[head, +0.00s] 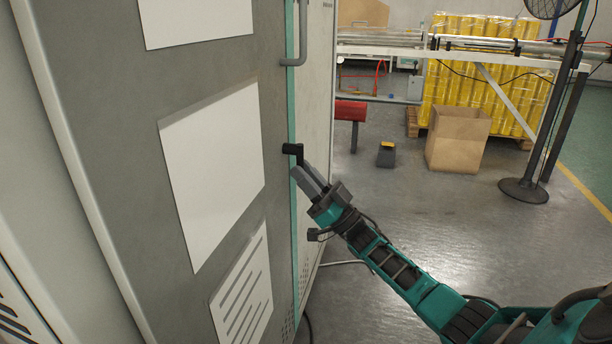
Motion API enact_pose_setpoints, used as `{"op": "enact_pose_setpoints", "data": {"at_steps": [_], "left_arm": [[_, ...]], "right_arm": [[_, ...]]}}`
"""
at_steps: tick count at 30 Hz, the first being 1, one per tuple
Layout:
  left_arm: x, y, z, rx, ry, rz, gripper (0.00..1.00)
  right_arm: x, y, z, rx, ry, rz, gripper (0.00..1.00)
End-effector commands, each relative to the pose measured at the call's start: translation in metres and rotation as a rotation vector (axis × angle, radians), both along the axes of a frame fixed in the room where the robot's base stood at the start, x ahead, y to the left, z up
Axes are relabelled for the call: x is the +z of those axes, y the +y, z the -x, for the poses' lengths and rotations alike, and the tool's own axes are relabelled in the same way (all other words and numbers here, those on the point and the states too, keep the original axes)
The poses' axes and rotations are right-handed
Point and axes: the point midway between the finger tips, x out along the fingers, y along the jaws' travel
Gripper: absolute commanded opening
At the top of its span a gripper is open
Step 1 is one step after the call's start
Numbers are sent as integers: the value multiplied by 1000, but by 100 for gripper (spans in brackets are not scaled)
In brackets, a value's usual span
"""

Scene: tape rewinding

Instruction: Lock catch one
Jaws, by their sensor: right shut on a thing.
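The catch (293,149) is a small black handle on the green edge strip of a tall grey cabinet (130,130). My right gripper (300,168) reaches it from the lower right and is shut on the catch's lower part. The fingers hide some of the catch, so its exact angle is hard to tell. My left gripper is not in view.
A green-grey bar handle (301,35) stands out from the cabinet edge above the catch. A cardboard box (457,140), yellow stacked rolls (480,85) and a fan stand (524,190) are at the back right.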

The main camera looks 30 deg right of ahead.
Motion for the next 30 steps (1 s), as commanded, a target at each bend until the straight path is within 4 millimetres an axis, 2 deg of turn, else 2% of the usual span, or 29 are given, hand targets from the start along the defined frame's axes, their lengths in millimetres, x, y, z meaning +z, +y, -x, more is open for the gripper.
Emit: {"op": "enact_pose_setpoints", "data": {"at_steps": [2, 3, 9, 20, 30], "left_arm": [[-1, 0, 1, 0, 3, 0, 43], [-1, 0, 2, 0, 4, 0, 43], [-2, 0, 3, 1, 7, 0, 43], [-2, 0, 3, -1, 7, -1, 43], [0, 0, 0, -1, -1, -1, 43]], "right_arm": [[4, -1, -1, -4, -6, 0, 0], [4, -1, -1, -4, -6, 0, 23], [3, -1, -1, -3, -3, -1, 42], [-5, -4, 5, -3, 1, -1, 42], [-54, -30, 49, -4, 4, 0, 42]]}}
